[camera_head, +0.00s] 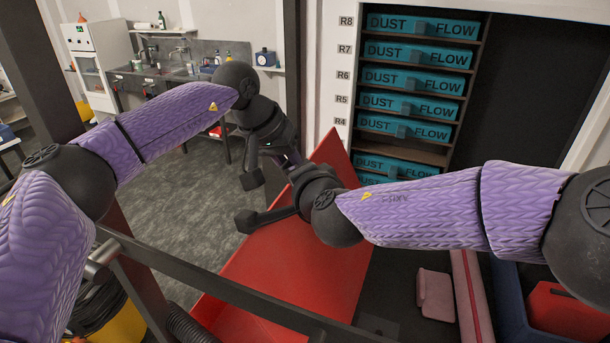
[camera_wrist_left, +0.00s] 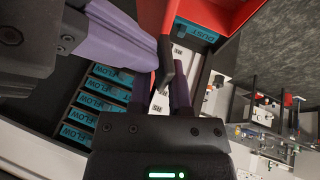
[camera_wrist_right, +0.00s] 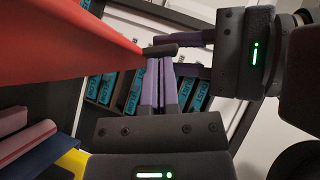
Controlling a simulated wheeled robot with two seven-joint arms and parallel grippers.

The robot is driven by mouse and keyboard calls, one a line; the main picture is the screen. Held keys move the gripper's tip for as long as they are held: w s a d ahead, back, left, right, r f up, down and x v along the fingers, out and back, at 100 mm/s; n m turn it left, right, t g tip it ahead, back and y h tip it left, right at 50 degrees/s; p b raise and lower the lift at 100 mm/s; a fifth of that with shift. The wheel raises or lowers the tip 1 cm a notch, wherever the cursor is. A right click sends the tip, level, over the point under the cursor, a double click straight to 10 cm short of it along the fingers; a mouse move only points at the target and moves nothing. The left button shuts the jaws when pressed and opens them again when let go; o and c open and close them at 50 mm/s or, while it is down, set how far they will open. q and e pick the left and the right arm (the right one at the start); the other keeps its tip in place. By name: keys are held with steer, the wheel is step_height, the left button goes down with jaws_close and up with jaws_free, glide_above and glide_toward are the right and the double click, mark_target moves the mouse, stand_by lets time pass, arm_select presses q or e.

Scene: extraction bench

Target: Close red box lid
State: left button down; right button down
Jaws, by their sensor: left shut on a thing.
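A large red panel, apparently the box lid (camera_head: 258,268), stands tilted beneath my grippers, its upper corner pointing toward the shelves. Red also fills the upper left of the right wrist view (camera_wrist_right: 65,45) and the top of the left wrist view (camera_wrist_left: 240,18). My left gripper (camera_wrist_left: 160,85) is above the panel, its fingers apart around something dark, possibly my right gripper's fingertip; I cannot tell for sure. My right gripper (camera_wrist_right: 160,75) has its fingers close together beside the panel. The two grippers nearly meet. The box and hinge are largely hidden.
A shelf rack of teal "DUST FLOW" boxes (camera_head: 415,80) stands behind. A dark rail (camera_head: 225,292) crosses in front. A pink block (camera_head: 435,295), a blue bin (camera_head: 510,305) and a red container (camera_head: 568,312) are at lower right. Grey floor (camera_head: 180,215) is open at left.

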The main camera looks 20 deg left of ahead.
arm_select(q)
steer(key=c, duration=0.7)
jaws_free()
steer(key=shift+d+r, duration=0.35)
steer(key=shift+d, duration=0.45)
arm_select(e)
steer(key=shift+s+a+f, duration=0.15)
steer(key=shift+s+a, duration=0.15)
arm_select(q)
steer(key=shift+a, duration=0.1)
